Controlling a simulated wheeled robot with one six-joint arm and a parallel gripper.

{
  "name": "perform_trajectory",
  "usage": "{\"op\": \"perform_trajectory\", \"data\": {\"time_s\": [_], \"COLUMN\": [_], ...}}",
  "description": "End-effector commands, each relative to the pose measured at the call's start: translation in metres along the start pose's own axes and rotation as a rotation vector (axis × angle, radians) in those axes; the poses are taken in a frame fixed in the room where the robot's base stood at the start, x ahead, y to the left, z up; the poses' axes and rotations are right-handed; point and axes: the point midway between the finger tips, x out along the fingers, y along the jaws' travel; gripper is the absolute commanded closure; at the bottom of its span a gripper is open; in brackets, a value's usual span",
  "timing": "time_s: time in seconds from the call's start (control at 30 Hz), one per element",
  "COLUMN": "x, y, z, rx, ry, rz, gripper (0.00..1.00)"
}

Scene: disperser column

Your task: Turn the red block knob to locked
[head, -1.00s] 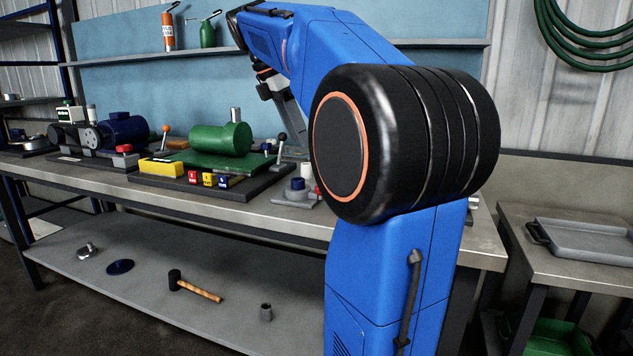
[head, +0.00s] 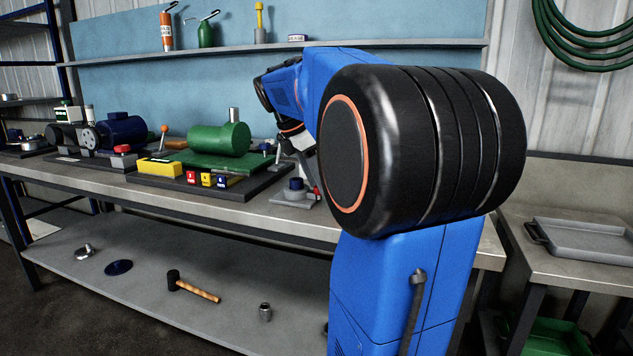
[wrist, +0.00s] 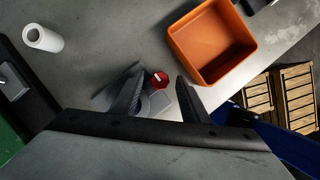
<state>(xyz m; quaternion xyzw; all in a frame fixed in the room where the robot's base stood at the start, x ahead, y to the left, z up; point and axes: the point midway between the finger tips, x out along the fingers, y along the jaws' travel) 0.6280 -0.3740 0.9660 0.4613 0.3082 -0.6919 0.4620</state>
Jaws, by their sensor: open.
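The red block knob (wrist: 158,79), with a white mark across its top, shows in the wrist view on a pale grey block above the bench top. My gripper (wrist: 159,75) is open, with its two dark fingers apart to the left and right of the knob. The knob appears between the fingertips; I cannot tell the height gap or any contact. In the head view, a small red part (head: 317,190) shows beside a grey block with a blue top (head: 296,189), partly hidden by my arm. My gripper's fingers are hidden there.
An orange bin (wrist: 212,44) stands close to the right finger in the wrist view.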

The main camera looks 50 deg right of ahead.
Motion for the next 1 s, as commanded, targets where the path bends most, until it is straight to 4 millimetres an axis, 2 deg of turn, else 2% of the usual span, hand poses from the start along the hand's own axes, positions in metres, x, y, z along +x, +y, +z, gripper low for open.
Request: {"op": "perform_trajectory", "data": {"time_s": [0.27, 0.43, 0.77, 1.0], "x": [0.0010, 0.0008, 0.0009, 0.0012], "y": [0.0000, 0.0000, 0.0006, 0.0021], "z": [0.0001, 0.0000, 0.0000, 0.0002], "rx": [0.000, 0.000, 0.027, 0.141], "ry": [0.000, 0.000, 0.000, 0.002], "rz": [0.000, 0.000, -0.011, -0.060], "gripper": [0.59, 0.99, 1.00, 1.00]}}
